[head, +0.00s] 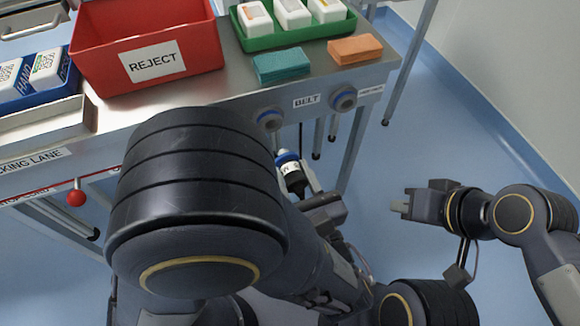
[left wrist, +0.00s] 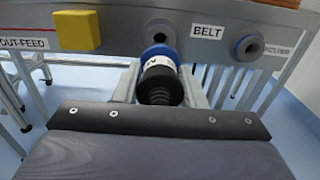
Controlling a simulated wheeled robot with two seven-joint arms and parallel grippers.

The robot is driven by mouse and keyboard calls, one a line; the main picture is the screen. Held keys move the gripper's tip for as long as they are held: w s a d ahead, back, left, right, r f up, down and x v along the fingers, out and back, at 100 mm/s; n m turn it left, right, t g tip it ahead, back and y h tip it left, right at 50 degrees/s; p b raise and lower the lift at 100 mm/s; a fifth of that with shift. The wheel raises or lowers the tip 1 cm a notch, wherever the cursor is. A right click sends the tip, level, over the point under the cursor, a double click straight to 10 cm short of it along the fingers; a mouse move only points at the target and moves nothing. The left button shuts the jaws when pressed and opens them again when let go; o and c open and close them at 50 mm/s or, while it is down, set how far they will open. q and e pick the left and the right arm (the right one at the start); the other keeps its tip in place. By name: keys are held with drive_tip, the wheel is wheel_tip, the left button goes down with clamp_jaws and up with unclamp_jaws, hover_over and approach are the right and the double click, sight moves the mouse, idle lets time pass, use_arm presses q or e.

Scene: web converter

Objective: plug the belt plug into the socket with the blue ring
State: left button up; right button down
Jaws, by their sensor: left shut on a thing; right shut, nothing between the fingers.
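The belt plug (head: 292,175) has a black body, a white band and a blue end. My left gripper (head: 305,190) is shut on it, below the bench front. In the left wrist view the plug (left wrist: 160,78) points away toward the panel, and its blue end overlaps the lower part of the left socket (left wrist: 158,34). The BELT label (head: 306,101) is right of this socket. A second socket (head: 343,98) has a grey-blue ring. My right gripper (head: 402,207) is shut and empty.
The steel bench carries a red REJECT bin (head: 95,55), a green tray (head: 325,34), and teal (head: 282,66) and orange (head: 354,49) blocks. A yellow block (left wrist: 77,31) is on the panel left of the sockets. Bench legs stand behind the plug. The right-hand floor is clear.

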sight(284, 154)
use_arm(q)
drive_tip(key=shift+p+x, duration=0.55)
drive_tip(key=shift+x, duration=2.25)
drive_tip(key=shift+p, duration=0.35)
drive_tip(key=shift+x, duration=1.7)
idle(0.6)
drive_tip(key=o, duration=1.3)
